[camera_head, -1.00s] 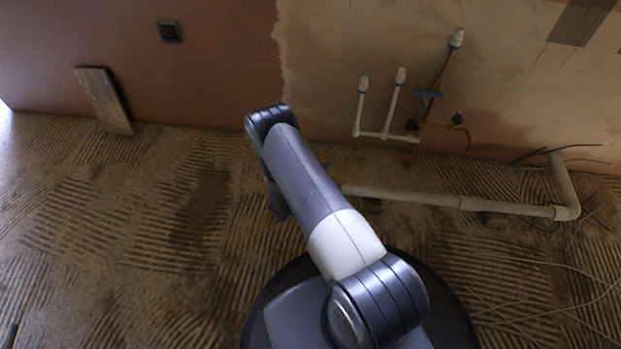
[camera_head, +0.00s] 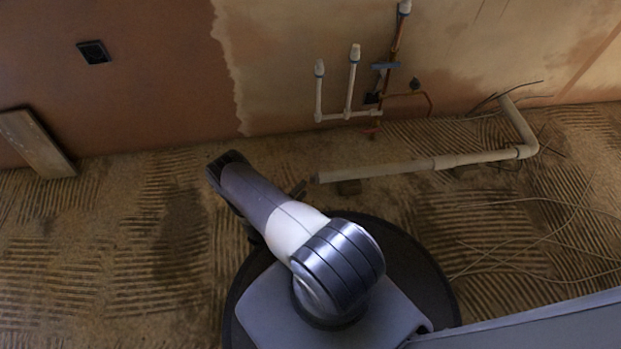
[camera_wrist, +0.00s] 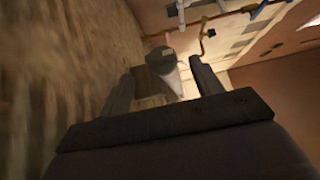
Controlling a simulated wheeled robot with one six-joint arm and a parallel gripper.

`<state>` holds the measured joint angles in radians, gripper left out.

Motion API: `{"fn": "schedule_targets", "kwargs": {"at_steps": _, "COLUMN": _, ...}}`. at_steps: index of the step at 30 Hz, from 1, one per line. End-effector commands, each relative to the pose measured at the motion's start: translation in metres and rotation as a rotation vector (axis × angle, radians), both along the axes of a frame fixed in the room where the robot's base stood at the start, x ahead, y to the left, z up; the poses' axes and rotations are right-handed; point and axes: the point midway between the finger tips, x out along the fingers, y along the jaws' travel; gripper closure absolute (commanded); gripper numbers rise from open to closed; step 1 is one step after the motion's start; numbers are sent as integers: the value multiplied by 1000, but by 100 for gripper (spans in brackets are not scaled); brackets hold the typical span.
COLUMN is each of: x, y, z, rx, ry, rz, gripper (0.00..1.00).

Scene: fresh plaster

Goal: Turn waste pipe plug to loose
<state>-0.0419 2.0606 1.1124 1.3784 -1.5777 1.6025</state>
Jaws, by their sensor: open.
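The pale waste pipe (camera_head: 390,170) runs low over the floor, with its near end at the left and an elbow at the right. In the wrist view a dark grey round plug (camera_wrist: 161,57) caps the pipe end, and a pale length of pipe (camera_wrist: 188,84) shows beside it. My gripper (camera_wrist: 160,72) is open, with one finger on each side of the plug's line. The plug appears ahead of the fingers, and no contact is visible. In the head view my arm mostly hides the gripper; a small dark shape beside the pipe's end is unclear.
White capped supply pipes (camera_head: 348,90) and copper pipes (camera_head: 420,95) stand at the wall behind. Loose wires (camera_head: 520,240) lie on the ridged floor at right. A board (camera_head: 36,143) leans at the left wall. Small blocks (camera_head: 349,187) sit under the waste pipe.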

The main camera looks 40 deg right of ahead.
Motion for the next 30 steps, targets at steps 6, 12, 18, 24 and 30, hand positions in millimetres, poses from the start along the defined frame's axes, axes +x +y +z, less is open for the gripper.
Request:
{"fn": "schedule_targets", "kwargs": {"at_steps": 6, "x": 7, "y": -34, "z": -1, "rx": 0, "ry": -1, "rz": -4, "gripper": 38}}
{"fn": "schedule_targets", "kwargs": {"at_steps": 12, "x": 13, "y": -56, "z": -2, "rx": 1, "ry": 0, "rz": -3, "gripper": 38}}
{"fn": "schedule_targets", "kwargs": {"at_steps": 18, "x": 16, "y": -65, "z": 0, "rx": 1, "ry": 1, "rz": 0, "gripper": 38}}
{"fn": "schedule_targets", "kwargs": {"at_steps": 24, "x": 16, "y": -66, "z": 0, "rx": 1, "ry": 1, "rz": 2, "gripper": 38}}
{"fn": "schedule_targets", "kwargs": {"at_steps": 30, "x": 16, "y": -66, "z": 0, "rx": 1, "ry": 1, "rz": 1, "gripper": 48}}
